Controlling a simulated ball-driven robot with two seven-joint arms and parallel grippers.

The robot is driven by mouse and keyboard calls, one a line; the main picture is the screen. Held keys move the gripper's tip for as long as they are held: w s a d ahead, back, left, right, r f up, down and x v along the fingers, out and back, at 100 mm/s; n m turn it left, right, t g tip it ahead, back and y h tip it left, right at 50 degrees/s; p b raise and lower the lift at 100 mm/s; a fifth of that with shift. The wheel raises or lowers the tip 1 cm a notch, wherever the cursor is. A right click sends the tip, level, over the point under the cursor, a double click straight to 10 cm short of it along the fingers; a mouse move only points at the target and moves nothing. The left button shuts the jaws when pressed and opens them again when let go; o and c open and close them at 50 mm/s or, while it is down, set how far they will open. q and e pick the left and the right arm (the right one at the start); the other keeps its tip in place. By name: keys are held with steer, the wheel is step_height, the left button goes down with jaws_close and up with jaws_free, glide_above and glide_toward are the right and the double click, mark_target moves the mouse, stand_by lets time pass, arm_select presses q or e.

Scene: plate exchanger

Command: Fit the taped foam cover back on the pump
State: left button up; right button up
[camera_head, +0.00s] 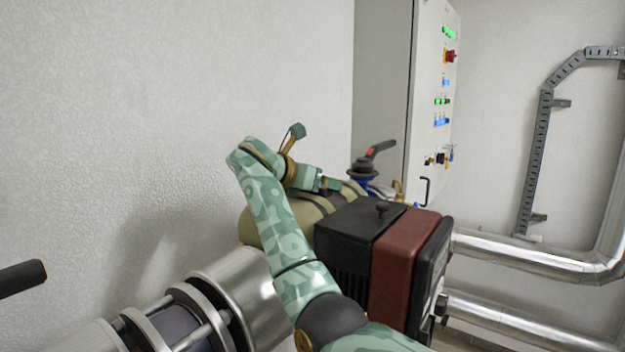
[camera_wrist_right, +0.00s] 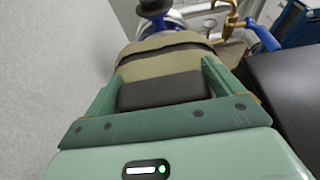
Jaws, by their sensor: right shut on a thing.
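The olive foam cover (camera_head: 262,226) with dark bands of tape lies behind the black and red unit in the head view. It also shows in the right wrist view (camera_wrist_right: 160,66). My right gripper (camera_head: 328,186) reaches over its top. In the right wrist view, my right gripper (camera_wrist_right: 163,82) is shut on the cover, with a dark raised part (camera_wrist_right: 163,91) between its fingers. I cannot tell how the underside of the cover sits, and I cannot make out the pump itself under it. My left gripper is not in view.
A black and red ribbed unit (camera_head: 392,255) stands close to the right of the cover. A blue valve with a dark handle (camera_head: 380,149) is behind it. Silver pipes (camera_head: 520,260) run right. A grey cabinet (camera_head: 385,85) and white wall bound the back. A metal cylinder (camera_head: 240,285) is at front left.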

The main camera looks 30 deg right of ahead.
steer(key=shift+f, duration=0.1)
steer(key=shift+f, duration=0.75)
steer(key=o, duration=1.1)
steer(key=shift+c, duration=0.2)
steer(key=shift+v, duration=3.55)
